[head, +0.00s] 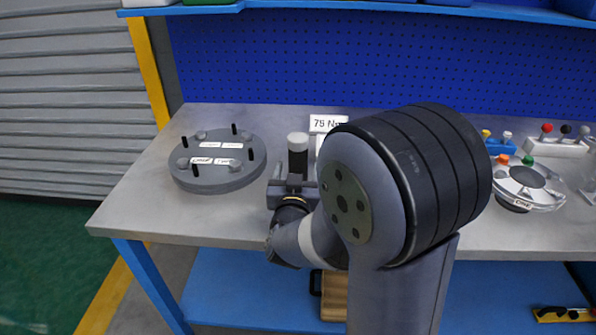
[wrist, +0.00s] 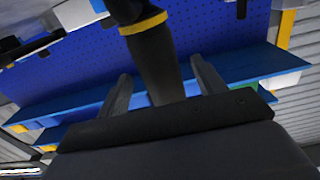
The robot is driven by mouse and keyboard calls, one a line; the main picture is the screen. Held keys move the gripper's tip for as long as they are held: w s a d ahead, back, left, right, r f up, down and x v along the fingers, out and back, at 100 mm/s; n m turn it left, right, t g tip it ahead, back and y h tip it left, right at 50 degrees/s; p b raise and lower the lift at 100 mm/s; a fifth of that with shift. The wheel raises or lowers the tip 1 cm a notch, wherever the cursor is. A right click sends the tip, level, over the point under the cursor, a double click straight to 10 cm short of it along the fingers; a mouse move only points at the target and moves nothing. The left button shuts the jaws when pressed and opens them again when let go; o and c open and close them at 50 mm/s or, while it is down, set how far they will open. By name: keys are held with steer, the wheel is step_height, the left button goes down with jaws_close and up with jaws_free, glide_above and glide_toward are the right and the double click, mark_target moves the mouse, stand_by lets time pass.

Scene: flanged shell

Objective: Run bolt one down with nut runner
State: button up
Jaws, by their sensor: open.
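The nut runner (head: 298,160), a dark upright cylinder with a pale top, stands on the bench beside the 75 Nm sign (head: 328,123). My gripper (head: 291,184) is open in front of it. In the wrist view the dark body with a yellow band (wrist: 158,62) shows between the two spread fingers (wrist: 163,88), with gaps on both sides. A grey round flange (head: 217,180) lies at the bench's left, with several dark upright pins, silver bolt heads and white labels. The labels are too small to read, so I cannot tell which is bolt one.
A round clear-rimmed part (head: 545,197) with coloured knobs sits at the bench's right. A blue holder (head: 500,147) and a pale rack (head: 556,148) with coloured knobs stand behind it. My arm hides the bench middle. Bare bench (head: 150,215) lies before the flange.

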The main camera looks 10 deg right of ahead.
steer(key=shift+x, duration=1.2)
jaws_close()
steer(key=shift+r, duration=0.1)
